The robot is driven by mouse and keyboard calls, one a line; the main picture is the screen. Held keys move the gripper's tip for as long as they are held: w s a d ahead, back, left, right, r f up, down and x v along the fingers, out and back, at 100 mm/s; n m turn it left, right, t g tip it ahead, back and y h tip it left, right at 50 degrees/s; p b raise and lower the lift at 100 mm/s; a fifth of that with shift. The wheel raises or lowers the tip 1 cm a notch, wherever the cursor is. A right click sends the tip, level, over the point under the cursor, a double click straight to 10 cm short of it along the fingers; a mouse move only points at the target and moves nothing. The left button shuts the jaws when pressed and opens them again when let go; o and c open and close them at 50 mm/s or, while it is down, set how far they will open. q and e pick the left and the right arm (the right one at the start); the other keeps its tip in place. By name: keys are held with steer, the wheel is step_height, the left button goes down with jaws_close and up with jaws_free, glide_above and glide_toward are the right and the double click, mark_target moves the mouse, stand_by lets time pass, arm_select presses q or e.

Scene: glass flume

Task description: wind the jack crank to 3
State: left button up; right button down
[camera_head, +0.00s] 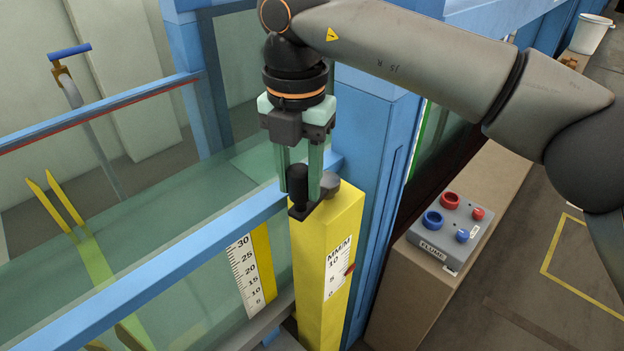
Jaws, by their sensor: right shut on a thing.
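The jack is a yellow post (309,265) with a white MM/M scale (337,268) marked 0, 5 and 10 on its front. A red pointer (349,269) sits at the scale's right edge, near the 5 level; the exact reading is too small to tell. The crank (300,212) is on top of the post, its dark arm reaching left from a grey hub (329,184). My right gripper (301,180) points down from above, its green fingers shut on the crank's upright black knob (297,186). My left gripper is not in view.
A blue column (372,150) stands close behind the jack. Blue rails (190,255) and glass flume walls lie left, with a second scale (244,275) marked 0 to 30. A grey control box (449,233) with red and blue knobs sits right on a brown ledge.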

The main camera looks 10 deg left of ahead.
steer(key=shift+w+a+r+m, duration=0.15)
steer(key=shift+w+a+m, duration=0.2)
steer(key=shift+a+m, duration=0.45)
steer(key=shift+d+m, duration=0.15)
steer(key=shift+m, duration=0.15)
steer(key=c, duration=0.5)
jaws_free()
step_height(320, 180, up, 12)
steer(key=p, duration=0.2)
steer(key=shift+r, duration=0.2)
steer(key=shift+f, duration=0.1)
